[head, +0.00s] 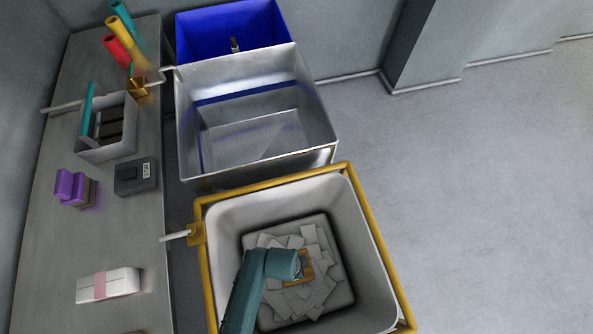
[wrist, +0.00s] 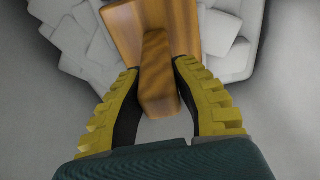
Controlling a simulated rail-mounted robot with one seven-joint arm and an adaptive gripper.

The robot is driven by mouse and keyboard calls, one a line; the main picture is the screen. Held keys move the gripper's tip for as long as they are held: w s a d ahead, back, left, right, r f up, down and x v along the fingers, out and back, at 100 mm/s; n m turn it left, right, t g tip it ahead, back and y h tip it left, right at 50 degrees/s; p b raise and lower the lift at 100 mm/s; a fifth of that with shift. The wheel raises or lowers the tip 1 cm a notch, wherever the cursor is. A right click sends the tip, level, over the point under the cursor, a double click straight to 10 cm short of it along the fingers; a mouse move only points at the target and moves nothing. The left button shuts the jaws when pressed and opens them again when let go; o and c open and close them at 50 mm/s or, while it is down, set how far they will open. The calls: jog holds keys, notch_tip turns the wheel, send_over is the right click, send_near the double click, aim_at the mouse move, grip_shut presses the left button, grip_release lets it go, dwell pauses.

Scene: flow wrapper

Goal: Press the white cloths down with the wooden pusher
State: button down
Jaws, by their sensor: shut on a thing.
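Several white cloths (head: 318,237) lie in a loose pile on the floor of a deep white bin (head: 368,262) with a yellow rim. They also show in the wrist view (wrist: 75,38) around the pusher. The wooden pusher (wrist: 128,28) is in the wrist view, its handle running down between my fingers. In the head view the pusher (head: 306,268) is at the middle of the pile, partly hidden by my arm. My gripper (wrist: 155,75) is shut on the pusher's handle. The pusher's block is over or on the cloths; contact cannot be told.
The bin's walls surround my arm. A metal sink-like tub (head: 318,125) and a blue bin (head: 275,22) stand behind it. A counter (head: 60,240) at left holds a grey box (head: 135,175), purple blocks (head: 70,185), and a white pack (head: 122,281). The floor at right is clear.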

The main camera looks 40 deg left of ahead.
jog(key=shift+f+b, duration=0.95)
jog(key=shift+f, duration=0.55)
jog(key=shift+r, duration=0.1)
notch_tip(320, 180, up, 30)
jog(key=p, duration=3)
jog(key=shift+p, duration=0.4)
